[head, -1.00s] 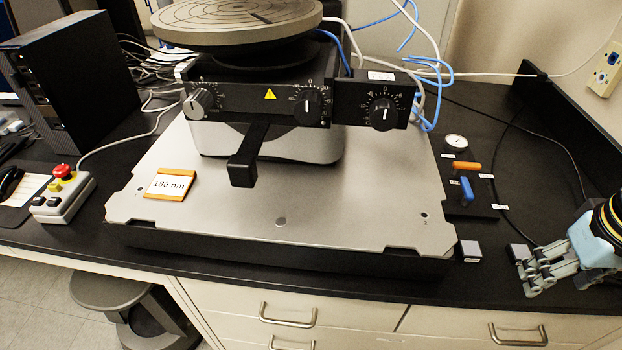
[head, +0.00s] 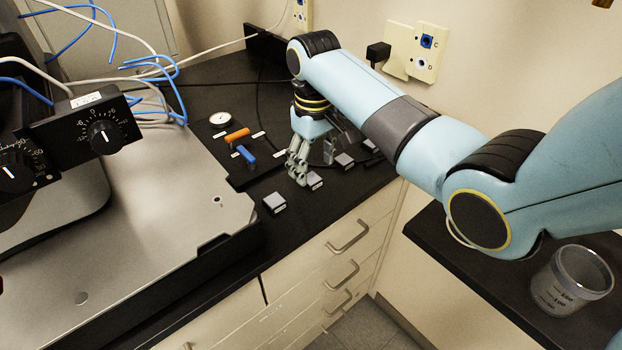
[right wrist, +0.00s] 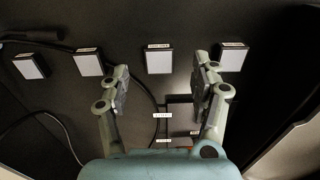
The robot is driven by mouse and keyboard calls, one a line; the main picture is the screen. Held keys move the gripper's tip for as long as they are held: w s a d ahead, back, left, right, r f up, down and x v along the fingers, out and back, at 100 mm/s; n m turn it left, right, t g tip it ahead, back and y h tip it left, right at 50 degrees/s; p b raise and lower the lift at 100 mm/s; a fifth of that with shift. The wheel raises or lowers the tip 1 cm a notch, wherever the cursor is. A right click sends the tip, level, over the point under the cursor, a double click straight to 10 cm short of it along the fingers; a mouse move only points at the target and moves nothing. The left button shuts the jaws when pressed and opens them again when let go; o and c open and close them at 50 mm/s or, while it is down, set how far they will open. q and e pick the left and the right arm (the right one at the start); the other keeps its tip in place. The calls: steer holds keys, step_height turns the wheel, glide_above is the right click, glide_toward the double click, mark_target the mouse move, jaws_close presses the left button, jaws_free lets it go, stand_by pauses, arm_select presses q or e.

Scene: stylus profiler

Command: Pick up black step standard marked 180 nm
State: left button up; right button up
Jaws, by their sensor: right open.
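Several small step blocks with light grey tops and dark sides lie in a row along the front of the bench. Their labels are too small to read, so I cannot tell which is marked 180 nm. My right gripper (head: 314,168) is open and points down over the row, close to one block (head: 314,182). In the right wrist view, a block (right wrist: 159,58) shows in the gap between the open fingers (right wrist: 163,78), a little ahead of the tips. I see no contact. Other blocks (right wrist: 88,63) (right wrist: 230,58) lie to either side. My left gripper is not in view.
The profiler's metal base plate (head: 165,225) is at left. A clear beaker (head: 572,280) stands on a lower surface at right.

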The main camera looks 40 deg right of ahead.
mark_target(315, 181)
step_height(315, 181, down, 4)
steer(key=shift+s+f, duration=0.1)
steer(key=shift+s, duration=0.05)
steer(key=c, duration=1)
steer(key=shift+r, duration=0.75)
step_height(315, 181, up, 3)
steer(key=shift+s+d, duration=0.1)
steer(key=shift+d, duration=0.05)
steer(key=s+d+r, duration=0.1)
steer(key=s+r, duration=0.1)
steer(key=s, duration=0.1)
steer(key=s+d+r, duration=0.2)
steer(key=s, duration=0.2)
steer(key=s+d+r, duration=0.1)
steer(key=s+r, duration=0.1)
steer(key=s, duration=0.1)
steer(key=shift+s+d+r, duration=0.15)
steer(key=shift+s+r, duration=0.15)
steer(key=shift+r, duration=0.05)
